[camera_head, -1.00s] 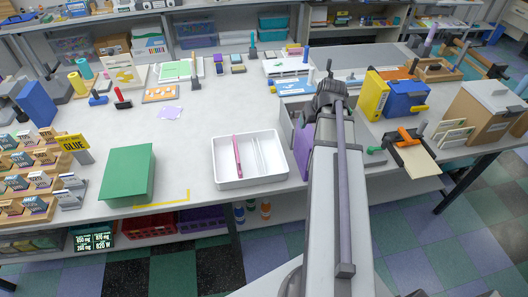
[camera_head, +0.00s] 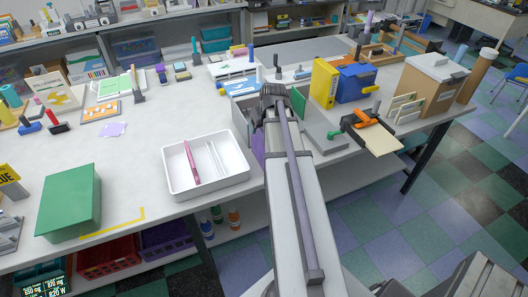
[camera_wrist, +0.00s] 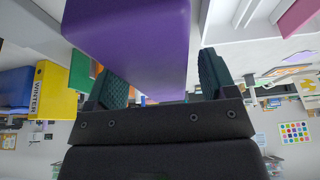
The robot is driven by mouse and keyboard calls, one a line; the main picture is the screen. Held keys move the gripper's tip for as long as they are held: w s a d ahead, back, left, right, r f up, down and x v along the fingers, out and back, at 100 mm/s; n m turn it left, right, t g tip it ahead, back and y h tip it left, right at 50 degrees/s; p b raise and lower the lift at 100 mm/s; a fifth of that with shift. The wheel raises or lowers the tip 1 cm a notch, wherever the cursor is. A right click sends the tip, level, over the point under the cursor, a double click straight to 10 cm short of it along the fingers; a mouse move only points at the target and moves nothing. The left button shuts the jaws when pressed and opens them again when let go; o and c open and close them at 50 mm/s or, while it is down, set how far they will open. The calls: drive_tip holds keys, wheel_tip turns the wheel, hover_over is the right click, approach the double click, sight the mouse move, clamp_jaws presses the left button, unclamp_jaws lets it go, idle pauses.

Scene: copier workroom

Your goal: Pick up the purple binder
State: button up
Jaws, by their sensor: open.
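The purple binder (camera_wrist: 135,30) fills the upper middle of the wrist view, very close. My gripper (camera_wrist: 160,78) is open, with one dark ridged finger on each side of the binder. A narrow gap shows at the right finger; I cannot tell whether the left finger touches. In the head view, only a purple strip of the binder (camera_head: 258,147) shows at the left of my arm, which hides the rest and my fingers. A grey holder (camera_head: 243,112) stands around that spot.
A white tray (camera_head: 222,181) with a pink item lies to the left. A green box (camera_head: 70,203) stands farther left.

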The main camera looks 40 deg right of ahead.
drive_tip(key=shift+r, duration=0.1)
drive_tip(key=shift+f, duration=0.25)
idle(0.3)
drive_tip(key=shift+c, duration=0.3)
clamp_jaws()
idle(0.5)
